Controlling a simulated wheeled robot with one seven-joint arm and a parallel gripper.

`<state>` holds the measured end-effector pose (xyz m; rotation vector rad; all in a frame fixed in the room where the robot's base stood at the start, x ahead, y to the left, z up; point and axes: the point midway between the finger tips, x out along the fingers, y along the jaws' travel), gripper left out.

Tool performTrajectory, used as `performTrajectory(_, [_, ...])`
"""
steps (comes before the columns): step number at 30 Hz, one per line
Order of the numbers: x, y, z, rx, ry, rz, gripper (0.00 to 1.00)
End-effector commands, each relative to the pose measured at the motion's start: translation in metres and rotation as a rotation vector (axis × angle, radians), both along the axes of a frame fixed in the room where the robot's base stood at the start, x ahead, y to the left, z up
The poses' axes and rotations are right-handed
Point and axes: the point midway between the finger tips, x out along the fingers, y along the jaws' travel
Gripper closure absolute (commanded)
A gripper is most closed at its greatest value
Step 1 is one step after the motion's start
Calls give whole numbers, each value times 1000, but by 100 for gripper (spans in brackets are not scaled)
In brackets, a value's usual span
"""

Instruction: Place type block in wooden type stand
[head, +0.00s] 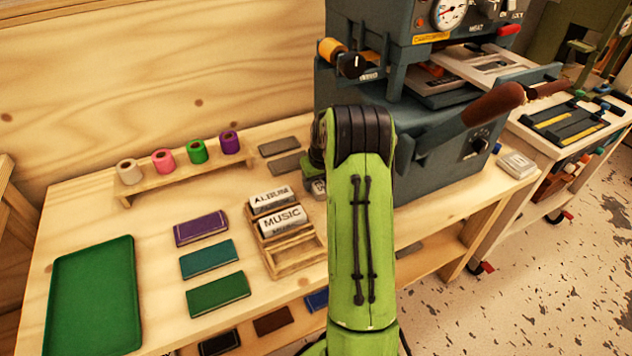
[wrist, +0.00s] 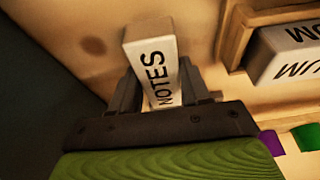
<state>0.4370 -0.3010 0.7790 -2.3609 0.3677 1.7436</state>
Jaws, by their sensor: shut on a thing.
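A white type block marked NOTES (wrist: 153,62) is between the fingers of my gripper (wrist: 163,95) in the wrist view. My gripper is shut on it. In the head view my green arm hides most of the gripper, and a small part of the NOTES block (head: 318,187) shows beside the arm. The wooden type stand (head: 292,262) is on the table left of my arm. Its back slot holds the ALBUM block (head: 270,199) and its middle slot the MUSIC block (head: 282,222). The front slot looks empty. The held block is apart from the stand, to its right.
A grey press (head: 400,140) with a brown-handled lever stands behind and right of my arm. Foil rolls on a wooden rack (head: 190,172), several coloured books (head: 208,260) and a green tray (head: 92,300) lie to the left. Two grey plates (head: 280,146) lie behind the stand.

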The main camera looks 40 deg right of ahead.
Motion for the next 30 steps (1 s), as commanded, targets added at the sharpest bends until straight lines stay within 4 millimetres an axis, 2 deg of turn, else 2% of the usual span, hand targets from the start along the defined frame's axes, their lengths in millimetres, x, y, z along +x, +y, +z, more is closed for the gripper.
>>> performTrajectory(4, [1,0,22,-2,-3,1,100])
performTrajectory(16, [-63,51,17,-1,-1,1,100])
performTrajectory(30, [-62,50,133,-4,-5,0,100])
